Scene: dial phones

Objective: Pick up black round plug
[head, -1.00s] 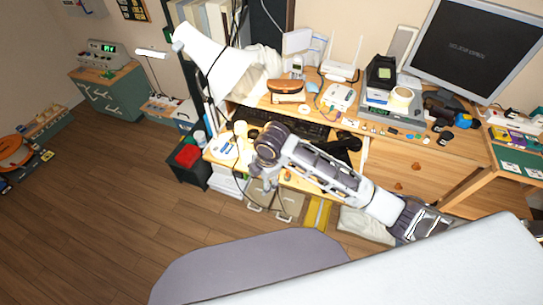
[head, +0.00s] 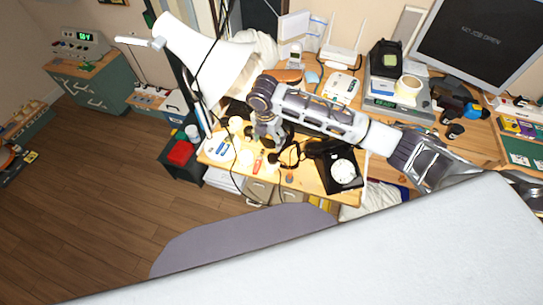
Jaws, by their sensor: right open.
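My right gripper (head: 270,144) hangs down at the end of the arm reaching in from the right. It is open, over the lower pull-out surface (head: 320,184), left of the black dial phone (head: 340,171) with its white dial. A dark cord lies between the gripper and the phone. I cannot pick out the black round plug for certain among the small dark items near the gripper; the arm hides part of the surface. My left gripper is not in view.
A white lamp (head: 205,60) stands close left of the arm. A monitor (head: 477,38), a tape roll on a scale (head: 400,103) and a blue drill (head: 455,98) stand on the upper desk to the right. Floor is free at the left (head: 110,205).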

